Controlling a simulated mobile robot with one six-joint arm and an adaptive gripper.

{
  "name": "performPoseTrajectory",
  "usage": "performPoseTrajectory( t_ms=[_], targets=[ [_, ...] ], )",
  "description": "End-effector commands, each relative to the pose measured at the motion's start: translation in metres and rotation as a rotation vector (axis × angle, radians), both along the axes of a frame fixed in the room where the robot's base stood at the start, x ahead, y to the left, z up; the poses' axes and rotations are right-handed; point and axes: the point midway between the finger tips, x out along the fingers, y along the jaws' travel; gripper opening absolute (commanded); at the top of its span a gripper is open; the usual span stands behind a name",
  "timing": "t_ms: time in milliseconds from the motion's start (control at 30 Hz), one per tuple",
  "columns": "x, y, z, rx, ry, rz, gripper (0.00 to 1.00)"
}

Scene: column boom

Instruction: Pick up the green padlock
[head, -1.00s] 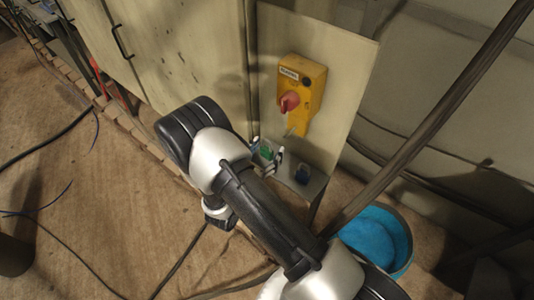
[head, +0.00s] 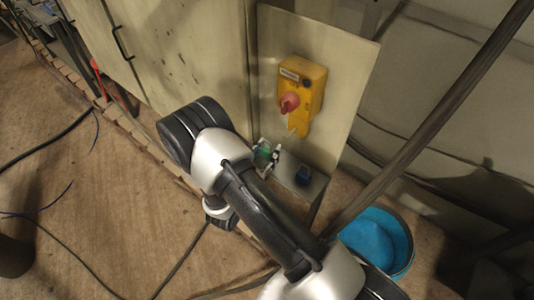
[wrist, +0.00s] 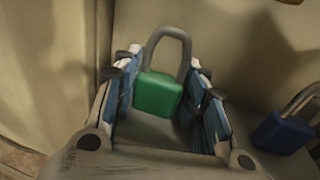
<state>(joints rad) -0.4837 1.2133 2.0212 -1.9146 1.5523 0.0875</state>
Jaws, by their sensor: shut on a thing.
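The green padlock (wrist: 158,94) has a grey shackle pointing up and sits between the two blue-padded fingers of my gripper (wrist: 165,88) in the wrist view. My gripper is shut on its body. In the head view the green padlock (head: 263,154) is small and partly covered by the fingers of my gripper (head: 268,154), at the left end of a narrow grey shelf (head: 312,189). I cannot tell whether the padlock still touches the shelf.
A yellow switch box (head: 303,92) with a red knob is on the panel above. A blue bucket (head: 408,250) and a slanted pole (head: 430,118) are at right.

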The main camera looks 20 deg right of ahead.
Motion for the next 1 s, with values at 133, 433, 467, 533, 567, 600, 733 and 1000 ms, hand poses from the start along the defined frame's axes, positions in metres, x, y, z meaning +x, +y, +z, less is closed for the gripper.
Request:
performPoseTrajectory(
  t_ms=[133,433,467,533,567,600,733,1000],
  targets=[
    [0.0,0.0,0.0,0.0,0.0,0.0,0.11],
    [-0.001,0.002,0.006,0.0,0.0,0.001,0.11],
    [-0.002,0.003,0.009,0.0,0.0,0.001,0.11],
    [-0.002,0.003,0.016,0.0,-0.001,-0.001,0.11],
    [-0.002,0.003,0.02,0.001,-0.002,-0.001,0.11],
    [-0.002,0.003,0.026,0.001,-0.003,-0.001,0.11],
    [-0.002,0.003,0.048,0.002,-0.003,0.0,0.11],
    [-0.018,0.028,0.071,-0.001,0.002,0.007,0.11]
  ],
)
